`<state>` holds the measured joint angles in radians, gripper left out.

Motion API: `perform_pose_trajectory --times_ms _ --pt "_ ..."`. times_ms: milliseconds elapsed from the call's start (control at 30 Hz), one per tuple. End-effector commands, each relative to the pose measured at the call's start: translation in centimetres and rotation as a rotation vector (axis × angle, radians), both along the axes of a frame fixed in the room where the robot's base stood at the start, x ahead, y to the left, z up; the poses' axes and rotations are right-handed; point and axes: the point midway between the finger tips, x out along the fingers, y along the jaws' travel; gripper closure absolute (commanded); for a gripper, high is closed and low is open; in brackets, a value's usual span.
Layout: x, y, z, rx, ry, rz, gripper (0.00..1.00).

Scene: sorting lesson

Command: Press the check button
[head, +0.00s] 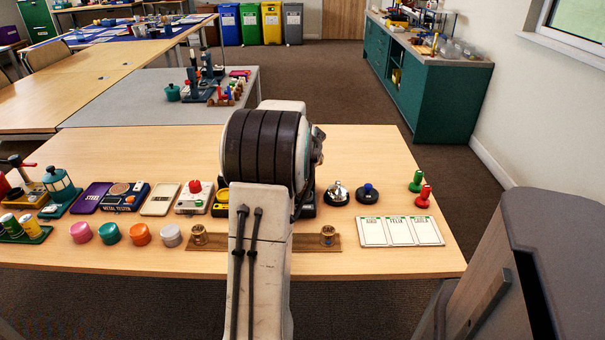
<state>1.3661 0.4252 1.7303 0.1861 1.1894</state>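Several button-like things stand on the near wooden table. A red button on a white box (195,188) is left of my arm. A yellow button (222,198) sits beside it, partly hidden by my arm. Right of my arm are a silver bell (338,191) and a blue-topped knob on a black round base (367,191). I cannot read a label that tells which one is the check button. My arm rises in front of the table's middle and covers part of it. My gripper does not show; it is hidden or out of frame.
A white three-column board (400,231) lies at the right, near green (416,181) and red (423,196) stamps. The table's far right is fairly clear. A grey cabinet (560,250) stands at the right.

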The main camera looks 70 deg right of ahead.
Motion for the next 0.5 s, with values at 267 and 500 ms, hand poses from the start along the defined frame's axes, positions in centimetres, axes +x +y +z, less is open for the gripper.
perform_pose_trajectory --times_ms 267,500 --pt "0.01 0.0 -0.16 0.0 0.0 0.0 1.0" --pt "0.09 0.01 -0.81 0.0 -0.001 0.001 1.0"
